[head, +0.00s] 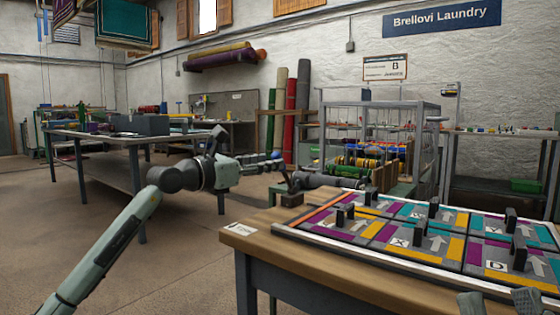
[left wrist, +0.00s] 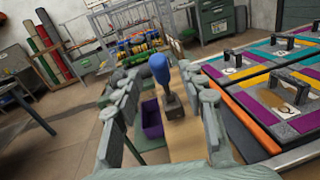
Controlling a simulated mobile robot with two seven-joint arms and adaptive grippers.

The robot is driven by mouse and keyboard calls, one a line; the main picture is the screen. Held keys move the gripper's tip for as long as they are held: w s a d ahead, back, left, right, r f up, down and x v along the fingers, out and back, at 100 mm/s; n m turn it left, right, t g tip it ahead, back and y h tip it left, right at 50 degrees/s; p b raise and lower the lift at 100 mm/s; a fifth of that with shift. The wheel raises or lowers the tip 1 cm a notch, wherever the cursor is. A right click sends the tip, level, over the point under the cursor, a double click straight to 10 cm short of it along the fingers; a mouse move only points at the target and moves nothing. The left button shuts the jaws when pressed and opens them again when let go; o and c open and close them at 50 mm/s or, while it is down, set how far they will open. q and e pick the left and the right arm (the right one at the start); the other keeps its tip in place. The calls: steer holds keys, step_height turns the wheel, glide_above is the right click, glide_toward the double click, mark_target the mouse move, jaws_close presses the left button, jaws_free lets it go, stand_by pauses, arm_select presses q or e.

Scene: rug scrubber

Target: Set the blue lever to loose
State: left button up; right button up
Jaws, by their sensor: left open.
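The blue lever has a rounded blue knob (left wrist: 159,68) on a dark shaft. In the head view the gripper (head: 268,163) is at the lever's top, and the blue knob (head: 277,155) is small and partly hidden. The left fingers are apart and not closed on it. Parts of my right gripper (head: 498,301) show at the bottom right edge, mostly cut off. No readable lever markings show.
The wooden table (head: 262,229) carries a board of coloured rug tiles (head: 330,239) with dark upright handles, right of the lever. A purple bin (left wrist: 152,120) sits below the lever in the left wrist view. A metal workbench (head: 100,139) stands further left, with open floor between.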

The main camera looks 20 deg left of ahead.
mark_target(285, 174)
arm_select(q)
steer(key=shift+x, duration=2.15)
jaws_close()
